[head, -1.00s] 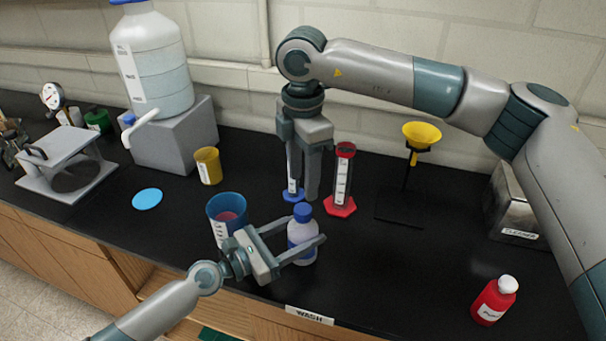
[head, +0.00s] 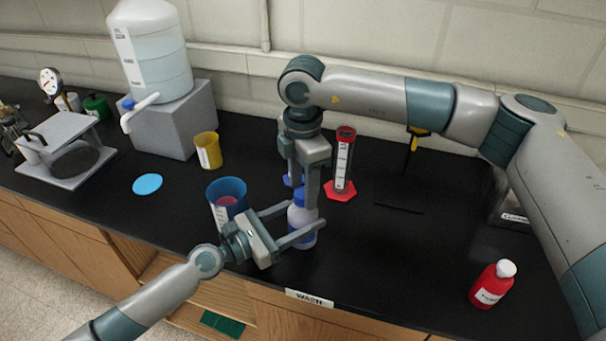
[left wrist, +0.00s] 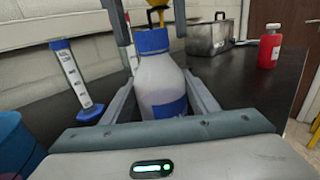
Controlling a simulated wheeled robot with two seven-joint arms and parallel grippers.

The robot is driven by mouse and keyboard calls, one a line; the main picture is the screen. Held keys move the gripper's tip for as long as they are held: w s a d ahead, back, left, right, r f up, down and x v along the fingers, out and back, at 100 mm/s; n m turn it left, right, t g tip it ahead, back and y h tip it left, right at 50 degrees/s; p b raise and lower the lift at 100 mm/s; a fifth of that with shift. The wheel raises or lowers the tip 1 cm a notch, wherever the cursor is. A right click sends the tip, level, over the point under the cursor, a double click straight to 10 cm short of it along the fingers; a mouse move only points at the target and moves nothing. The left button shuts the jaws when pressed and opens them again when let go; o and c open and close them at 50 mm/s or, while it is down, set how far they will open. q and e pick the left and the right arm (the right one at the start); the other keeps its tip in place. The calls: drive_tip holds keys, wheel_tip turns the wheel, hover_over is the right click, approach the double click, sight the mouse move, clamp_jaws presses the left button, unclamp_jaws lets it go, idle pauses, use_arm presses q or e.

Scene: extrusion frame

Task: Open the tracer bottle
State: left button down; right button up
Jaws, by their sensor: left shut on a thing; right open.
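A white bottle (head: 303,222) with a blue label and blue cap (head: 299,198), taken as the tracer bottle, stands upright on the black bench. Its cap is on, and its label text is unreadable. My left gripper (head: 304,219) is shut on the bottle's body from the side; the left wrist view shows the bottle (left wrist: 160,85) between its fingers. My right gripper (head: 304,190) points down, open, with its fingertips beside the blue cap. In the left wrist view its fingers stand either side of the cap (left wrist: 151,41); contact is unclear.
A blue cup (head: 227,192) stands just left of the bottle. A red-based cylinder (head: 343,165) and a blue-based cylinder (left wrist: 70,72) stand behind. A red bottle (head: 492,285) is at front right, a yellow cup (head: 208,150) back left.

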drive_tip(key=shift+f, duration=0.35)
drive_tip(key=shift+c, duration=0.4)
drive_tip(key=c, duration=1)
drive_tip(key=shift+c, duration=0.2)
